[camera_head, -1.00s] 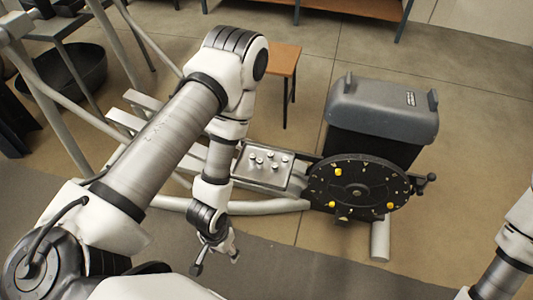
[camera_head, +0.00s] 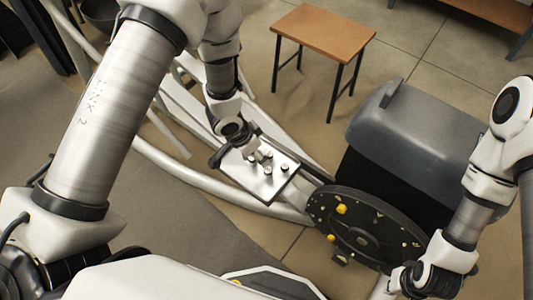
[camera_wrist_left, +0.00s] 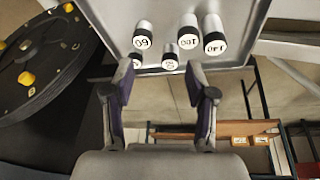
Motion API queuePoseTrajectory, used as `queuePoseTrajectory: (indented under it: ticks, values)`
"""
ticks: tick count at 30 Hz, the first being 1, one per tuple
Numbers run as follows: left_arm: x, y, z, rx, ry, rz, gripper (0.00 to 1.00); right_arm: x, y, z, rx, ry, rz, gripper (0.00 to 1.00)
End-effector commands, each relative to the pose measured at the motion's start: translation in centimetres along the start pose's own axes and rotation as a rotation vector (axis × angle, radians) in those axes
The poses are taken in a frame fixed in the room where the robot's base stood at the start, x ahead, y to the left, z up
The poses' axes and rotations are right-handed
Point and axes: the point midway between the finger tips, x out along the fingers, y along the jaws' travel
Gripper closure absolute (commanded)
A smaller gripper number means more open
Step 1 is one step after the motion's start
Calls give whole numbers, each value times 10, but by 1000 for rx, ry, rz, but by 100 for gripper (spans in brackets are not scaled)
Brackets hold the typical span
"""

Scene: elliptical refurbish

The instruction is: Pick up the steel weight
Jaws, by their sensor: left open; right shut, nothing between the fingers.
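In the left wrist view, weights show at the left (camera_wrist_left: 142,36), in the middle (camera_wrist_left: 188,40), at the right (camera_wrist_left: 213,34) and nearer my fingers (camera_wrist_left: 170,56); another is partly hidden by a finger. The labels are upside down. I cannot tell which weight the task means. My left gripper (camera_wrist_left: 162,78) is open and empty, its fingers pointing at the tray. In the head view it is over the tray's far left part. My right gripper (camera_head: 402,278) is shut and empty beside the flywheel.
A black flywheel (camera_head: 360,246) with yellow knobs (camera_head: 342,209) stands right of the tray, in front of a grey-lidded box (camera_head: 420,125). Pale frame tubes (camera_head: 165,165) run left of the tray. Floor at lower left is clear.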

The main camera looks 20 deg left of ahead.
Motion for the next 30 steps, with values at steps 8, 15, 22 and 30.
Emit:
queuePoseTrajectory:
  ticks: [8, 15, 22, 30]
  values:
    - [10, -12, -23, 34, 61, -45, 44, 33, 0, 1, 0, -1, 0, 100]
    - [38, -13, -25, 35, 62, -45, 44, 41, 0, 0, 0, -1, 0, 100]
    - [78, -15, -25, 34, 61, -45, 44, 56, 0, 0, 0, -1, 0, 100]
    - [82, -15, -26, 33, 62, -46, 47, 56, 0, 0, 0, 0, 0, 100]
